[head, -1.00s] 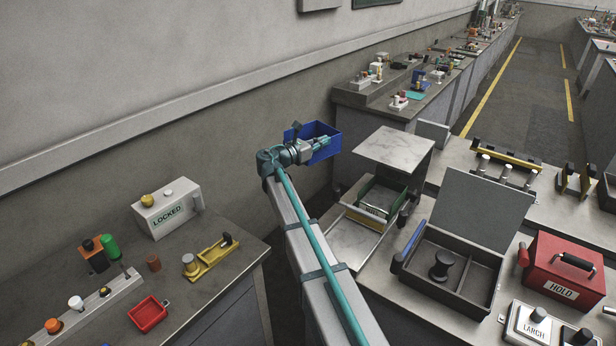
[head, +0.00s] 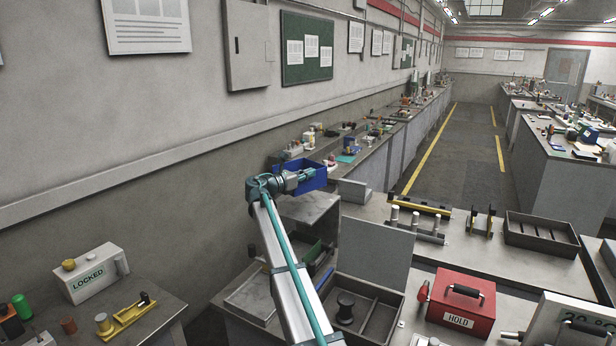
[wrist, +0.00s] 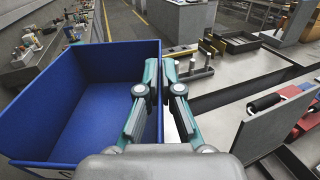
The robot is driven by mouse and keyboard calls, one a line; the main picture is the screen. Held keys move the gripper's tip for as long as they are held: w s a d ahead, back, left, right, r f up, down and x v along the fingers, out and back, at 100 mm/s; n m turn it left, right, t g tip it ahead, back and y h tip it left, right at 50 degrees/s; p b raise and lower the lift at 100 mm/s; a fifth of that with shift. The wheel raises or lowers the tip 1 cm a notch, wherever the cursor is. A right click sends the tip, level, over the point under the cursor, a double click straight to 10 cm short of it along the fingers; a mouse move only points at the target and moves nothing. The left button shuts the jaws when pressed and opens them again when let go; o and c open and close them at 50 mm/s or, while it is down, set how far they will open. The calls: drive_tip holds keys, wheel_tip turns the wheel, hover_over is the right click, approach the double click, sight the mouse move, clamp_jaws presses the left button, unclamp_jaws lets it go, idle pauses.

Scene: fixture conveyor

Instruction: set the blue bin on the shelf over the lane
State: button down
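The blue bin (head: 318,181) is held in the air, empty inside as the wrist view shows (wrist: 95,95). My gripper (head: 303,176) is shut on one side wall of the bin; in the wrist view the fingers (wrist: 161,72) straddle that wall, one inside and one outside. The shelf (head: 308,208) is a flat grey slab above the lane (head: 253,297). In the head view the bin appears over the shelf's far edge, and its height above it is hard to tell. The shelf top looks bare where visible; my arm crosses in front.
An open grey case (head: 372,262) with a raised lid stands right of the shelf. A red HOLD box (head: 462,301) and metal posts (head: 415,228) sit farther right. A green-sided tray (head: 314,253) lies under the shelf. A wall runs along the left.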

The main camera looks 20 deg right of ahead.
sight(309, 191)
drive_tip(key=shift+s, duration=0.1)
idle(0.3)
drive_tip(key=shift+p, duration=0.3)
drive_tip(key=shift+f+b, duration=1)
drive_tip(key=shift+f, duration=2.4)
drive_tip(key=shift+f, duration=0.6)
drive_tip(key=c, duration=1.2)
unclamp_jaws()
drive_tip(key=shift+c, duration=0.2)
